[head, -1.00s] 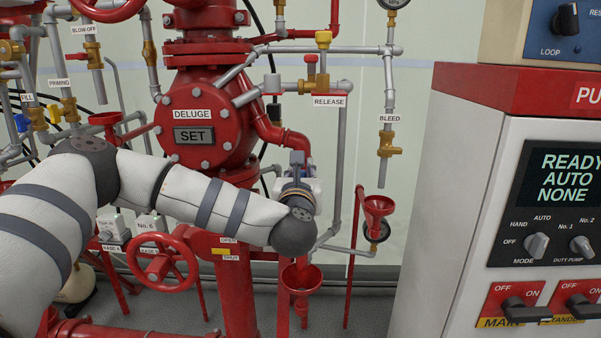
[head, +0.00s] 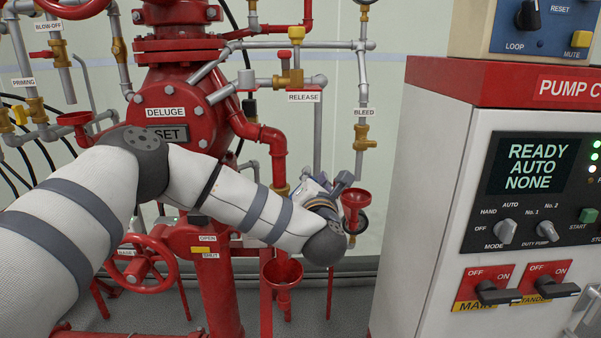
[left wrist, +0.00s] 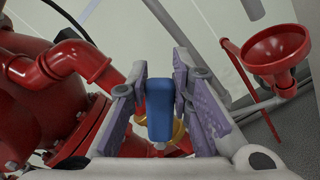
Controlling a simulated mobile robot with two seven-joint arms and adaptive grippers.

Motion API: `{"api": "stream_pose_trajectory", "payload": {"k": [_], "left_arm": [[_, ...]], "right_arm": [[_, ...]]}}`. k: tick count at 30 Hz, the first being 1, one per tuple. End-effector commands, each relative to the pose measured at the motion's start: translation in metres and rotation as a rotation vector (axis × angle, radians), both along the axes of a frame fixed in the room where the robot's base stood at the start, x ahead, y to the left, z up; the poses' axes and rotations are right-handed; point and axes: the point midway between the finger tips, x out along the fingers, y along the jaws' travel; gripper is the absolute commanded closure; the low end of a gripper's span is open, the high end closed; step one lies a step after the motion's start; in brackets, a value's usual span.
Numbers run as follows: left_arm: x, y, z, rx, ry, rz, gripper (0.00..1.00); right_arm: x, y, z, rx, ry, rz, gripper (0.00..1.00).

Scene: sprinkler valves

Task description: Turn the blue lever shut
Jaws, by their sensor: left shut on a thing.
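The blue lever (left wrist: 159,108) stands in the middle of the left wrist view, between the purple-padded fingers of my left gripper (left wrist: 160,88). The fingers are shut on it, one on each side. A brass fitting (left wrist: 178,130) shows just behind the lever. In the head view my left gripper (head: 338,184) is in front of the lower pipes, left of the red funnel under the BLEED valve, and tilted to the right. The lever is hidden there by the gripper and wrist. My right gripper is not in view.
A red funnel (head: 355,200) is close to the right of the gripper; it also shows in the left wrist view (left wrist: 277,52). A red pipe elbow (head: 268,135) is above left. Another red funnel (head: 282,274) is below. The pump control cabinet (head: 430,200) stands at right.

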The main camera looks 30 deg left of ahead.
Motion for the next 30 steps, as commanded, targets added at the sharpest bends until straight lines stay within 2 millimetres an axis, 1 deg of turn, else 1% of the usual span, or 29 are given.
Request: {"api": "stream_pose_trajectory", "payload": {"k": [1, 6, 15, 21, 30], "left_arm": [[0.002, -0.004, -0.006, 0.038, 0.026, 0.000, 1.00], [0.008, -0.015, -0.020, 0.176, 0.112, -0.001, 1.00], [0.017, -0.028, -0.048, 0.413, 0.257, -0.001, 1.00], [0.019, -0.032, -0.066, 0.549, 0.341, 0.001, 1.00], [0.020, -0.033, -0.084, 0.686, 0.425, 0.002, 1.00]], "right_arm": [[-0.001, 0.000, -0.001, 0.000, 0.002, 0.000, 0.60], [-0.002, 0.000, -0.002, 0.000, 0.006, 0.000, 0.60], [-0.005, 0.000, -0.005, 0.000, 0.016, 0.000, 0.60], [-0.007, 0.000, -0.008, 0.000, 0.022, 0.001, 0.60], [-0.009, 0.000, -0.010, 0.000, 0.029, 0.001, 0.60]]}}
